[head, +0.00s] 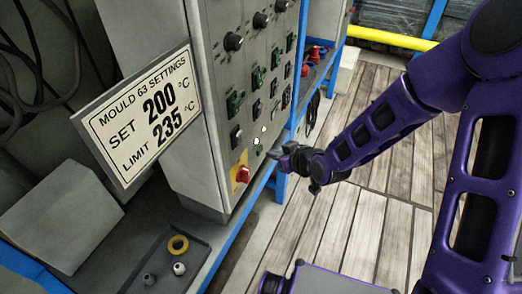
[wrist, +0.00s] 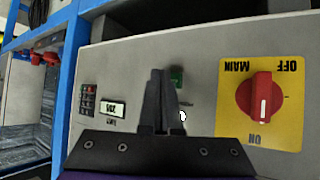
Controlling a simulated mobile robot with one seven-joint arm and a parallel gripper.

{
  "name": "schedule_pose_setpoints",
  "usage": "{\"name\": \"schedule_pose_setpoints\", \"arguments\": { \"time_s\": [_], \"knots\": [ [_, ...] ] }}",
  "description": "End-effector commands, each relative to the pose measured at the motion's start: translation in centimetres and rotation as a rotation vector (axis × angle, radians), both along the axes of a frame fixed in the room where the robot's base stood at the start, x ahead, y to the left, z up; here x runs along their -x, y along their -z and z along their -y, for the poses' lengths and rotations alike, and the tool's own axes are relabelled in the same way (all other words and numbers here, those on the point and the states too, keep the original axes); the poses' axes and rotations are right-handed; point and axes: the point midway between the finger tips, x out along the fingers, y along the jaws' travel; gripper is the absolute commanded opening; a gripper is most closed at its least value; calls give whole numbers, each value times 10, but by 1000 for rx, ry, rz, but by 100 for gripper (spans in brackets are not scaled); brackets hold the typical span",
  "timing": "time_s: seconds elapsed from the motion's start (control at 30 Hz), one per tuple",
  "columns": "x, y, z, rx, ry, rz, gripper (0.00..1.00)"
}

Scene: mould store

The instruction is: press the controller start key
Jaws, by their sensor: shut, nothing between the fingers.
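The grey controller panel (head: 215,60) stands left of my arm. In the wrist view a small green key (wrist: 177,76) sits on the panel (wrist: 205,50), just beyond and right of my fingertips (wrist: 160,75). A tiny label near it is too small to read. Right of it is a red rotary main switch (wrist: 260,95) on a yellow plate. My gripper (head: 281,161) is shut and empty, close in front of the lower panel. I cannot tell whether the fingertips touch it. A pale lit spot (wrist: 183,116) shows beside the fingers.
A small display (wrist: 112,107) and red-and-black thumbwheels (wrist: 88,100) are left of the fingers. A settings sign (head: 145,115) reads set 200 °C, limit 235 °C. A dark tray (head: 155,262) with small parts lies below it. Wooden floor (head: 330,225) is clear at right.

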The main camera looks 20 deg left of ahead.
Motion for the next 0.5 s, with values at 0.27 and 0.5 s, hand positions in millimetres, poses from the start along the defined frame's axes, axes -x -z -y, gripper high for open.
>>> {"name": "schedule_pose_setpoints", "arguments": {
  "time_s": [0.27,0.5],
  "knots": [
    [1,-1,17,1,2,0,0],
    [2,-1,41,1,3,-2,0]
  ]
}}
